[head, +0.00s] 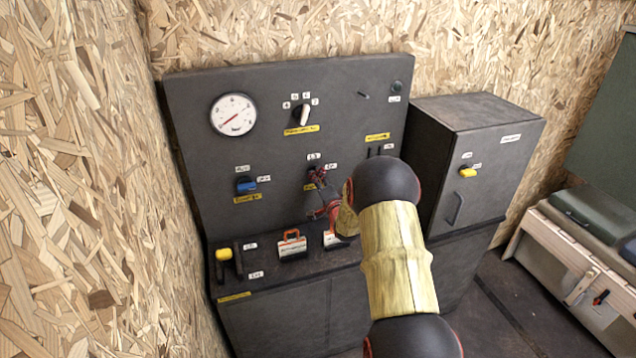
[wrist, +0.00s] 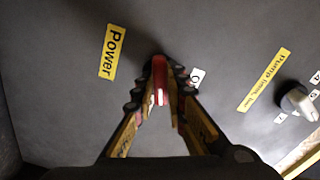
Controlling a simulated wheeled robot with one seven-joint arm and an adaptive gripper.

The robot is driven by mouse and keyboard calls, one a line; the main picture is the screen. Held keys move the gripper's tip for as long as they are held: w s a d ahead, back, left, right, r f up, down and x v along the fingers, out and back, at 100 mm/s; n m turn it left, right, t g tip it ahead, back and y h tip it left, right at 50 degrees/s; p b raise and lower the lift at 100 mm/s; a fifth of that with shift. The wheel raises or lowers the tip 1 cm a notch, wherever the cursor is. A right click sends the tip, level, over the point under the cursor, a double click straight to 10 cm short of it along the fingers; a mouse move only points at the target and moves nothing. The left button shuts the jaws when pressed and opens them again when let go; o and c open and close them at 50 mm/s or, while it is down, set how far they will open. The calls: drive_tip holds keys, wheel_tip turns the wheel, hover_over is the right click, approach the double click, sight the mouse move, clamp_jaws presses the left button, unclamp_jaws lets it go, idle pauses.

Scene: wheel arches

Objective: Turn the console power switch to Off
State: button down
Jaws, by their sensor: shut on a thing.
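The console power switch has a red handle (wrist: 160,80) on the dark panel, beside the yellow "Power" label (wrist: 113,52) in the wrist view. My gripper (wrist: 160,86) is shut on this handle, with one finger on each side. In the head view my gripper (head: 318,180) reaches the middle of the console panel (head: 205,150) and covers most of the switch. A small white position label (wrist: 196,76) shows just right of the fingers in the wrist view, partly hidden. I cannot tell which position the switch points to.
A pump limit knob (head: 304,115) and a round gauge (head: 233,114) are above. A blue switch (head: 246,185) is to the left. A yellow-topped lever (head: 223,254) and an orange-handled part (head: 292,245) are below. A grey cabinet (head: 485,125) stands right of the console.

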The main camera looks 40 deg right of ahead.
drive_tip(key=n+b, duration=0.1)
drive_tip(key=n, duration=0.1)
drive_tip(key=n+b, duration=0.1)
drive_tip(key=shift+f+n+b, duration=0.2)
drive_tip(key=shift+n+b, duration=0.1)
drive_tip(key=shift+n, duration=0.1)
drive_tip(key=n+b, duration=0.2)
drive_tip(key=n, duration=0.1)
drive_tip(key=shift+n+b, duration=0.3)
drive_tip(key=n+b, duration=0.4)
drive_tip(key=n, duration=0.1)
drive_tip(key=shift+n, duration=0.4)
drive_tip(key=shift+r, duration=0.1)
drive_tip(key=c, duration=1.8)
unclamp_jaws()
